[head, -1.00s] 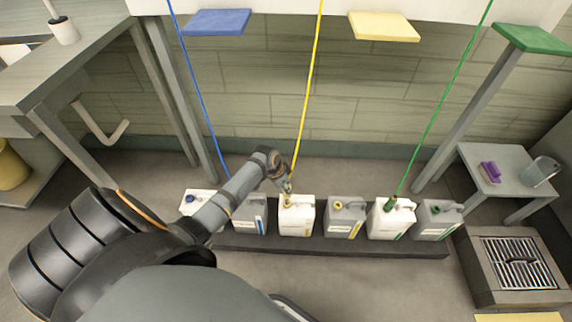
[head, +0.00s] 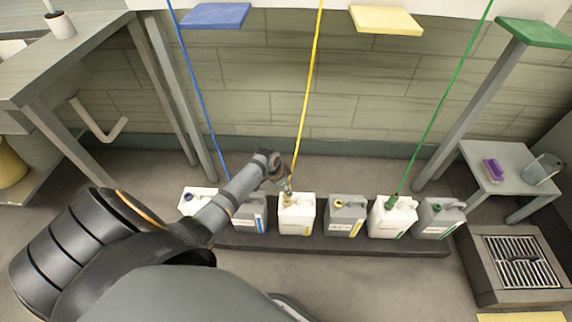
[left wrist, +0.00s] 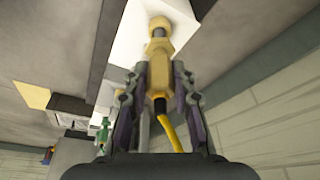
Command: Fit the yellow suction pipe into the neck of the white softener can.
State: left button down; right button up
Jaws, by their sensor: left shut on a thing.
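The white softener can (head: 296,220) with a yellow label stands in the row on the dark low plinth. My left gripper (head: 287,190) is above its neck, shut on the yellow suction pipe (head: 305,120). In the left wrist view my left gripper (left wrist: 159,85) grips the pipe, whose yellow collar (left wrist: 158,48) shows beyond the fingers. A short grey length of pipe runs from the collar to the yellow neck (left wrist: 160,22) of the white can (left wrist: 138,38). The tip seems at or in the neck; its depth is hidden. My right gripper is out of view.
A grey can with a blue label (head: 250,216) and a grey can with a yellow cap (head: 345,217) stand on either side. A green hose (head: 440,105) runs to another white can (head: 391,220); a blue hose (head: 200,100) hangs left. A floor grate (head: 525,262) lies right.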

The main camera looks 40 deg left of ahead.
pick_arm(q)
jog(key=shift+f+b, duration=1.05)
jog(key=shift+f, duration=0.65)
jog(key=c, duration=1)
grip_release()
jog(key=shift+r, duration=0.1)
jog(key=v, duration=1.2)
